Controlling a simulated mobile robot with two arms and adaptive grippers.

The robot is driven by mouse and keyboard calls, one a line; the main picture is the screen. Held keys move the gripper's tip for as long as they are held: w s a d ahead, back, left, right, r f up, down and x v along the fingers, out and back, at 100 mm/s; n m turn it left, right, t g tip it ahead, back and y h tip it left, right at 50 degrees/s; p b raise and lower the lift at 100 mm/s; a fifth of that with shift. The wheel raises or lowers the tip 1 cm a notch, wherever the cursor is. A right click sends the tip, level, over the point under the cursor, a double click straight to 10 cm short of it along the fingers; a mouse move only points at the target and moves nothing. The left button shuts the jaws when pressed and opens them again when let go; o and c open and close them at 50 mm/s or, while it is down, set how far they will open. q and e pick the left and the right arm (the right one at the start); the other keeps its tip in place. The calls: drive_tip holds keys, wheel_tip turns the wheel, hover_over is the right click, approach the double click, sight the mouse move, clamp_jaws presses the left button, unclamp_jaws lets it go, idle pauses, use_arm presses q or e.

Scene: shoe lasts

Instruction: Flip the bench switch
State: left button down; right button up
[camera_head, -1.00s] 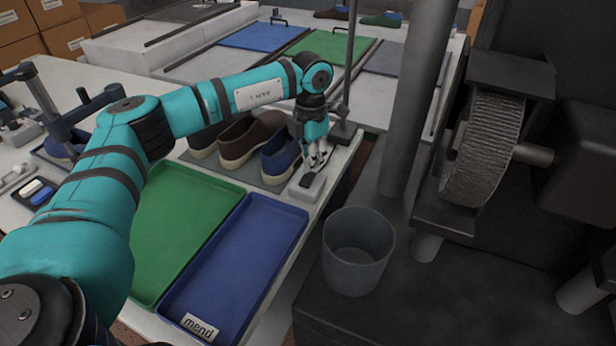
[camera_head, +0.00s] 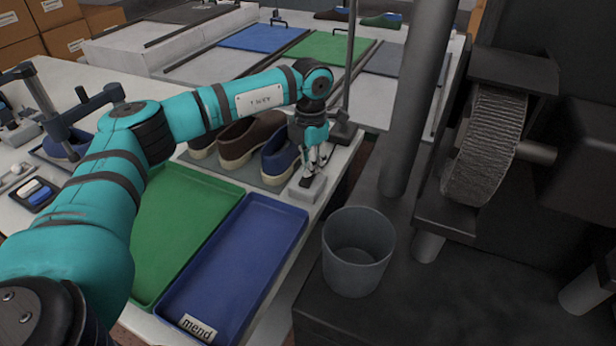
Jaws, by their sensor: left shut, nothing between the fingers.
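The bench switch, a small light grey box (camera_head: 302,193) with a dark top part, sits near the right edge of the bench. My left gripper (camera_head: 312,174) points down right over the switch, its fingers shut and empty. The fingertips are at the top of the box and partly hide it. I cannot tell whether they touch it or which way the switch is set. My right gripper is not in view.
Brown and blue shoes (camera_head: 285,154) stand on a grey mat close beside the gripper. A green tray (camera_head: 172,222) and a blue tray (camera_head: 235,255) lie in front. A grey bin (camera_head: 357,255) and a grinding wheel (camera_head: 483,146) are at the right. A thin post rises behind the gripper.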

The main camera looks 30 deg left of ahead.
use_arm(q)
drive_tip(key=shift+f, duration=0.45)
drive_tip(key=shift+r, duration=0.1)
drive_tip(key=shift+r+p, duration=0.55)
drive_tip(key=shift+r, duration=0.35)
drive_tip(key=shift+r+p, duration=1.7)
drive_tip(key=shift+r, duration=0.9)
drive_tip(key=shift+f, duration=0.1)
